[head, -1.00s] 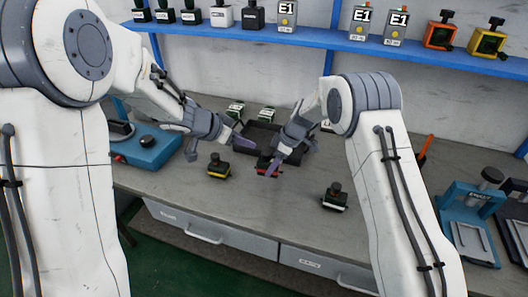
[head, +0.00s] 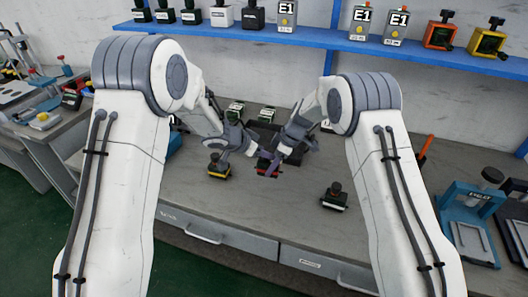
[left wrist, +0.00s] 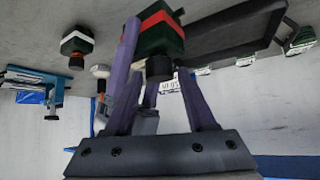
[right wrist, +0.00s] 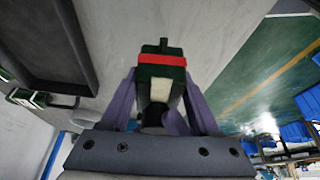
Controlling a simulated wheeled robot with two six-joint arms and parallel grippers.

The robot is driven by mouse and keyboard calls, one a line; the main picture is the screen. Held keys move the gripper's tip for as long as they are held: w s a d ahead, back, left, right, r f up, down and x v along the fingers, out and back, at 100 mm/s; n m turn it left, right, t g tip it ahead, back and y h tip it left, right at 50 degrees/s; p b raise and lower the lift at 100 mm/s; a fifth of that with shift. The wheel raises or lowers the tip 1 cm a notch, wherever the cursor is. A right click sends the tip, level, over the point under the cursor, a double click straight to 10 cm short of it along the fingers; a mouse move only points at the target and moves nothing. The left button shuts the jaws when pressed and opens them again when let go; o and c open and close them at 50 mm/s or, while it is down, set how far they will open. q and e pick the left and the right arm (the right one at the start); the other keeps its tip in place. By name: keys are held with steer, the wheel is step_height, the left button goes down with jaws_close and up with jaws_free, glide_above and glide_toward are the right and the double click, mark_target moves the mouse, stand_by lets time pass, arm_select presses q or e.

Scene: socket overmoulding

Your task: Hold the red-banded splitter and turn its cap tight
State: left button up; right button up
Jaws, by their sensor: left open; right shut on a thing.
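The red-banded splitter (head: 267,168) stands on the bench in the middle of the head view. In the left wrist view it has a dark green body, a red band (left wrist: 163,20) and a black cap (left wrist: 158,68). My right gripper (right wrist: 160,80) is shut on the splitter, with its fingers on both sides of the dark green body; a pale label shows between them. My left gripper (left wrist: 158,50) is open, with its fingers on either side of the cap. A gap shows between the cap and the right-hand finger.
A black tray (left wrist: 240,32) lies close behind. A blue press (head: 470,212) stands at the right. The bench front is clear.

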arm_select(q)
steer(key=shift+c, duration=0.3)
jaws_close()
steer(key=shift+w+m+g+h, duration=0.15)
steer(key=shift+m+g+h, duration=0.35)
steer(key=shift+m, duration=0.5)
steer(key=shift+o, duration=0.3)
jaws_free()
steer(key=v, duration=1.2)
